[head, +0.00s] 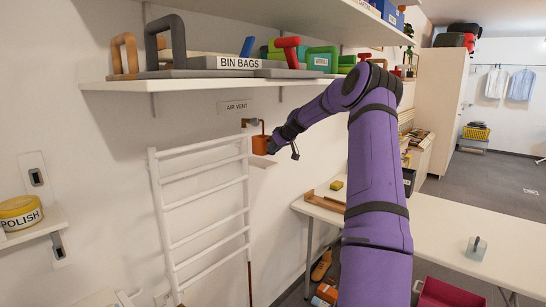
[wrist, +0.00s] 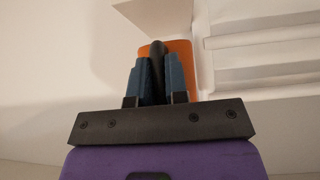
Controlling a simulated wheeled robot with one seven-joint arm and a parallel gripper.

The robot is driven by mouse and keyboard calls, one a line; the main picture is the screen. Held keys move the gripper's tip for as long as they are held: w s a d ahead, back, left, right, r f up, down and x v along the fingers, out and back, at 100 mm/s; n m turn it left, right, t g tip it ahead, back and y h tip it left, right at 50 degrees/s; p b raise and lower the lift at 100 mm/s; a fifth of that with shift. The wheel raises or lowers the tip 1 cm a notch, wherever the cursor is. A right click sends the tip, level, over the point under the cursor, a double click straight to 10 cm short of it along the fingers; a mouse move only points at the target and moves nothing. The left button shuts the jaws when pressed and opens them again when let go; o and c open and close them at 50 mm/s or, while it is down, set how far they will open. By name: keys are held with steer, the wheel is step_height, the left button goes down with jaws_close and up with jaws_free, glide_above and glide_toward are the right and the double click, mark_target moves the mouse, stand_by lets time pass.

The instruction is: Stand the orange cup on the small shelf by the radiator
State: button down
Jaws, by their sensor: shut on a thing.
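The orange cup (head: 259,145) is at the wall by the top right corner of the white radiator (head: 163,205). My gripper (head: 276,147) is at the cup's right side. In the wrist view its two blue fingers (wrist: 158,72) are closed on a dark upright part, seemingly the cup's handle, with the orange cup body (wrist: 181,54) behind.
A long shelf (head: 190,83) with bin bags and tools runs above the cup. An "AIR VENT" sign (head: 236,107) and a brown pipe fitting (head: 249,122) are on the wall close by. A white table (head: 450,228) stands at the right.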

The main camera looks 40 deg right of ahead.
steer(key=shift+w, duration=0.35)
steer(key=shift+w+f, duration=0.1)
steer(key=shift+f, duration=1.7)
steer(key=shift+f, duration=0.15)
steer(key=c, duration=1.1)
jaws_free()
steer(key=shift+r, duration=0.35)
steer(key=shift+v, duration=3.65)
steer(key=shift+f, duration=0.1)
